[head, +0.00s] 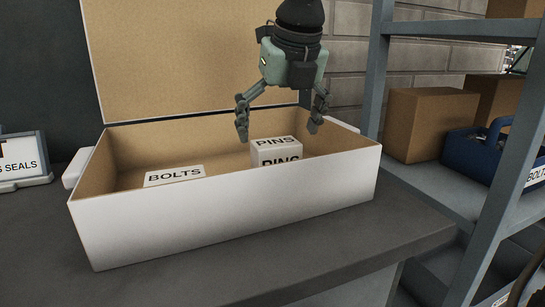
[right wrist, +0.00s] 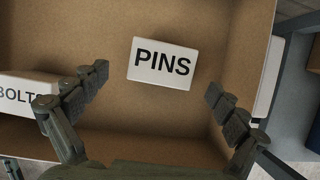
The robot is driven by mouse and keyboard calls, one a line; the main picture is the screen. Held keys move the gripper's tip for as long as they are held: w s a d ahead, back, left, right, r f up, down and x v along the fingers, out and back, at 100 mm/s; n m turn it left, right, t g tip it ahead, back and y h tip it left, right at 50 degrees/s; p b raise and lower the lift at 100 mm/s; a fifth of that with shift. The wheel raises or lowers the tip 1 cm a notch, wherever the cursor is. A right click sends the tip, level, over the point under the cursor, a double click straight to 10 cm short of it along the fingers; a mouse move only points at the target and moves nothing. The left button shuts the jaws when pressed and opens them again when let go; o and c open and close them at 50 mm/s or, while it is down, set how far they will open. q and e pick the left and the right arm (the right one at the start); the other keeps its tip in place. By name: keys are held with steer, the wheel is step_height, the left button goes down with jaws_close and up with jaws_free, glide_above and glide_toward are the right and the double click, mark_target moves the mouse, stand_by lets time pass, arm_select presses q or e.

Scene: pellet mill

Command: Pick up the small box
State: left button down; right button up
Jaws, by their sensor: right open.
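A small white box marked PINS (head: 274,146) stands in the right part of a large open white box (head: 225,218) with a brown inside. In the right wrist view the PINS box (right wrist: 162,64) lies ahead of and between the fingers, touching neither. A second small white box marked BOLTS (head: 174,175) sits in the left part of the large box; its edge shows in the right wrist view (right wrist: 25,92). My right gripper (head: 278,128) points down above the PINS box, open and empty. My left gripper is not in view.
The large box's brown lid (head: 190,60) stands up at the back. The box rests on a dark grey bench (head: 390,230). On the right is a metal shelf rack (head: 374,70) with brown cartons (head: 425,122) and a blue tote (head: 470,150). A SEALS container (head: 22,158) stands at left.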

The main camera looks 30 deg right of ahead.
mark_target(277, 143)
steer(key=x, duration=0.4)
steer(key=shift+w+d+f, duration=0.15)
steer(key=shift+w+f, duration=0.05)
steer(key=shift+f, duration=0.15)
steer(key=shift+w+f, duration=0.1)
steer(key=shift+f, duration=0.1)
steer(key=shift+c, duration=0.4)
steer(key=c, duration=1.4)
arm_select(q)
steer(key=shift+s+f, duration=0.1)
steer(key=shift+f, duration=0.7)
arm_select(e)
steer(key=shift+c, duration=0.2)
